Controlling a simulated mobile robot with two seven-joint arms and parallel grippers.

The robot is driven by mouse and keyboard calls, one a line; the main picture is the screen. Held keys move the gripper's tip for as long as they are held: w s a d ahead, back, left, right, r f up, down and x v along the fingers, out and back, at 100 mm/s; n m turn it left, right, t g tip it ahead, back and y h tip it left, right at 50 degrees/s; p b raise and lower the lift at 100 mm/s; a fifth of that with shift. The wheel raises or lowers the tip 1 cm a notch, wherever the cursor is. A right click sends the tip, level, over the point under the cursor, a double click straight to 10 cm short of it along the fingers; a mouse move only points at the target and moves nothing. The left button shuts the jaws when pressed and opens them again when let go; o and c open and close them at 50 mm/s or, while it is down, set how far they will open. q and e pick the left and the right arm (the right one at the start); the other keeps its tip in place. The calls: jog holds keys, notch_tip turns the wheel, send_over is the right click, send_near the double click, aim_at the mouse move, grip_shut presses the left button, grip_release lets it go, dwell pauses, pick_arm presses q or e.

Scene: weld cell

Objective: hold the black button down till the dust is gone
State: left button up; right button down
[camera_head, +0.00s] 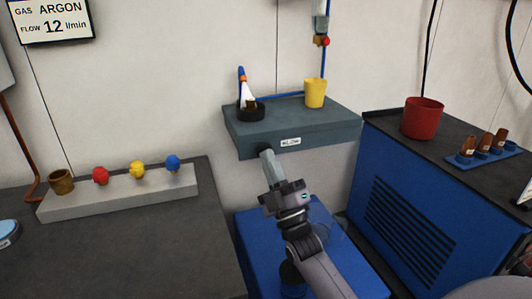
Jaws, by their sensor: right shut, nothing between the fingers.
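The black button (263,149) is a small dark spot on the front face of the grey shelf (325,119), left of a label reading "BLOW" (291,142). My right gripper (268,155) is shut and empty, with its fingertips right at the button and partly covering it. I cannot tell whether they touch it or how far it is pressed. On the shelf, a white cone-shaped patch (248,92) runs down from a blue and orange nozzle (241,75) to a small brown thing in a black dish (257,114). Any dust is too small to make out. My left gripper is not in view.
A yellow cup (315,93) stands on the shelf's right. A blue cabinet (410,212) at right carries a red pot (422,118) and a blue rack of brown nozzles (484,153). At left, a grey block (120,194) holds coloured knobs on a dark bench (130,250).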

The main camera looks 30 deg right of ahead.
jog(key=shift+s+a+p, duration=0.25)
jog(key=shift+s+p, duration=0.2)
jog(key=shift+s, duration=0.45)
jog(key=s+p, duration=0.1)
jog(key=s, duration=0.1)
jog(key=s+a+p, duration=0.1)
jog(key=s, duration=0.1)
jog(key=shift+s, duration=0.4)
jog(key=shift+s, duration=0.1)
